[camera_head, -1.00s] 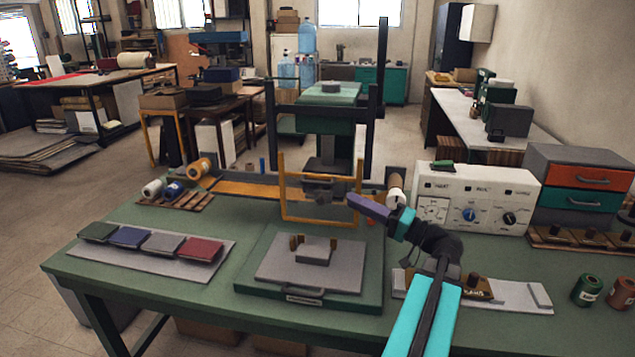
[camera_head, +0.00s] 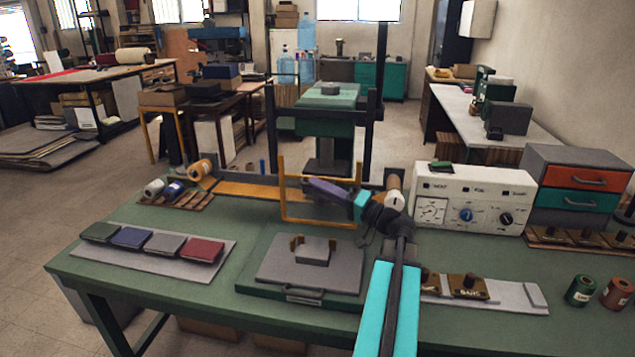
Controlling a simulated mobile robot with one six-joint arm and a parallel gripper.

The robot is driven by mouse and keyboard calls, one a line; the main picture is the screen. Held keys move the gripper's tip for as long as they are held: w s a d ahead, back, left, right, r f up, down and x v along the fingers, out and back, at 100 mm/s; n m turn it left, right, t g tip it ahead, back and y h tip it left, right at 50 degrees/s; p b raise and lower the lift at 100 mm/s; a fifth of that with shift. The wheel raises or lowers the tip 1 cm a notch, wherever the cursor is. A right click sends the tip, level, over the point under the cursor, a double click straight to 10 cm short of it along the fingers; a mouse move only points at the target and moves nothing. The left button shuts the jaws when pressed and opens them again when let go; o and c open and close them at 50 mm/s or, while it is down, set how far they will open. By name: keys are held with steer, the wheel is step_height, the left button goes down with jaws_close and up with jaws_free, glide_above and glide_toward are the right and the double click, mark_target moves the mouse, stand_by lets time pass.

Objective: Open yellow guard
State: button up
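The yellow guard (camera_head: 318,224) is an upright open frame at the back middle of the green bench, in front of the press (camera_head: 331,118). Its lower bar hangs low, just behind the grey plate. My arm reaches in from the lower right, and my gripper (camera_head: 312,184) points left across the guard's opening, above the lower bar. The purple finger part overlaps the frame in the picture. I cannot tell whether it touches the guard. The gap between the fingers is hidden, so I cannot see if the gripper is open or shut.
A grey plate with a block (camera_head: 313,250) lies in front of the guard. A tray of coloured pads (camera_head: 200,249) is at left. A white control box (camera_head: 470,197) and spools stand at right. Spools on a rack (camera_head: 175,195) are at back left.

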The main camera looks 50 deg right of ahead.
steer(key=shift+x, duration=0.8)
